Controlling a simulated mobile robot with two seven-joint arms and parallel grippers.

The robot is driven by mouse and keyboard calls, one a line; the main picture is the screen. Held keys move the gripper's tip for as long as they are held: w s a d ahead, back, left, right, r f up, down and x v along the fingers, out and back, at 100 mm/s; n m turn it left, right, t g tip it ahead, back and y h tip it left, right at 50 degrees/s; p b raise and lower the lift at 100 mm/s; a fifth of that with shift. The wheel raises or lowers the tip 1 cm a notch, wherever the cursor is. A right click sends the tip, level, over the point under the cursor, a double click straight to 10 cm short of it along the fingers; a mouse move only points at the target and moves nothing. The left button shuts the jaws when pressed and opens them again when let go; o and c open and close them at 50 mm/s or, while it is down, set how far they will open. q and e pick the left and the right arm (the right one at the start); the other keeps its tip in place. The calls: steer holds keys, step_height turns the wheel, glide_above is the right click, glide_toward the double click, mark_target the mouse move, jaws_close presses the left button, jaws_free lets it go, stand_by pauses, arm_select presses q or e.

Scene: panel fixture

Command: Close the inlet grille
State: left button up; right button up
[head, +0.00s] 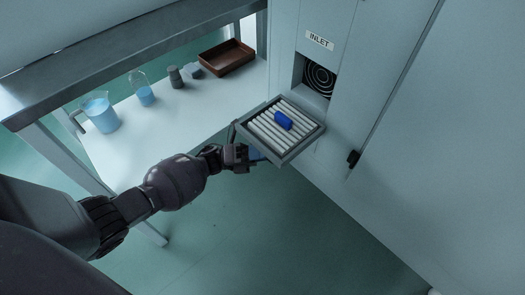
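The inlet grille (266,139), a grey frame with pale slats, sticks out open and roughly level from the panel below the inlet opening (318,79). A round fan guard shows inside that opening, under an "INLET" label (319,41). A blue cylindrical piece (283,121) is on the slats; I cannot tell whether it is fixed or loose. My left gripper (255,157) is at the grille's left outer edge, partly hidden by the frame. A bit of blue shows by its fingers, and I cannot tell whether they are open or shut. My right gripper is out of view.
A bench (160,125) at the left carries a blue-filled beaker (101,114), a flask (145,95), a grey bottle (175,77), a small blue-grey block (193,71) and a brown tray (227,57). A black latch (353,158) is right of the grille. The floor below is clear.

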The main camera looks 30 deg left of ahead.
arm_select(q)
jaws_close()
steer(key=shift+r, duration=0.1)
